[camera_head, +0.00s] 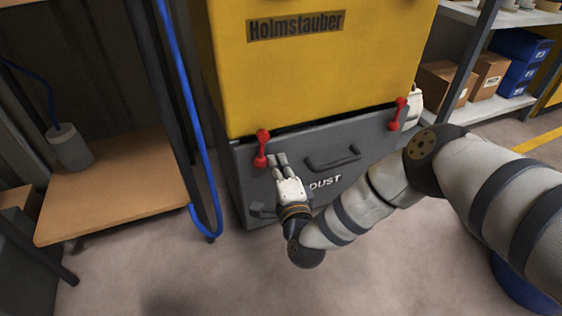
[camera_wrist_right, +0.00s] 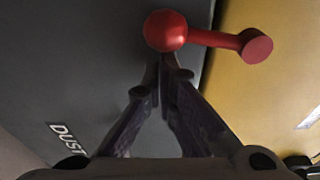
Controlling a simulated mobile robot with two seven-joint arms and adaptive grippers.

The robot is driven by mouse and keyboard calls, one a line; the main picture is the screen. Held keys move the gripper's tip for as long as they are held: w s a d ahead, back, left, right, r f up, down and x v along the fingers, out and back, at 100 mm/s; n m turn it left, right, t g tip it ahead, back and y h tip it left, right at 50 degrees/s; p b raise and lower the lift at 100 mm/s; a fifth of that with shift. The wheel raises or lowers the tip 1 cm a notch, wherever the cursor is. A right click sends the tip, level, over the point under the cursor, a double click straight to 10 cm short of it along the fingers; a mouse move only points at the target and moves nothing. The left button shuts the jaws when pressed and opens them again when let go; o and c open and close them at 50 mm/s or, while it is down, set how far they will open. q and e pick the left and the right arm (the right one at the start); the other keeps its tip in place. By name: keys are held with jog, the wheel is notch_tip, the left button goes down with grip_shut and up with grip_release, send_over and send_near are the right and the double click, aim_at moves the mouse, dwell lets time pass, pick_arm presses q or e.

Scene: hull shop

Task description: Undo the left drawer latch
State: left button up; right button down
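The left drawer latch (camera_head: 262,148) is a red lever with a ball knob, upright across the seam between the yellow cabinet and the grey drawer (camera_head: 370,137). My right gripper (camera_head: 277,159) is just right of the latch's lower end, in front of the drawer. In the right wrist view the latch's red ball (camera_wrist_right: 165,30) lies over the grey drawer face and its other end reaches the yellow body. There my right gripper (camera_wrist_right: 166,76) has its fingertips together, just short of the ball, with nothing between them. Contact with the ball cannot be told. My left gripper is not in view.
A second red latch (camera_head: 398,113) sits at the drawer's right. A dark handle (camera_head: 333,159) is mid-drawer. A wooden shelf (camera_head: 112,190) and a blue hose (camera_head: 190,110) stand left. Shelving with boxes (camera_head: 489,75) is at right. The floor in front is partly clear.

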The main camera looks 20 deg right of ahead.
aim_at(237, 159)
jog(key=a+m, duration=0.3)
jog(key=a+m+g, duration=0.1)
jog(key=a+m, duration=0.1)
jog(key=m, duration=0.2)
jog(key=shift+s+a+r+m+y, duration=0.1)
jog(key=shift+a+r+m+y, duration=0.05)
jog(key=shift+a+m+y, duration=0.2)
jog(key=shift+a+r+m, duration=0.25)
jog(key=shift+a+m, duration=0.2)
jog(key=shift+m, duration=0.15)
jog(key=shift+a+r+m, duration=0.25)
jog(key=shift+a+m, duration=0.15)
jog(key=shift+m, duration=0.15)
jog(key=shift+a+r+m+g+y, duration=0.3)
jog(key=shift+a+r+m+y, duration=0.25)
jog(key=shift+m, duration=0.55)
jog(key=shift+a+r+m+p, duration=0.4)
jog(key=shift+a+r+m, duration=0.1)
jog(key=shift+r+m, duration=0.1)
jog(key=shift+a+r, duration=0.15)
jog(key=shift+r, duration=0.1)
jog(key=shift+s+a, duration=0.1)
jog(key=shift+s, duration=0.05)
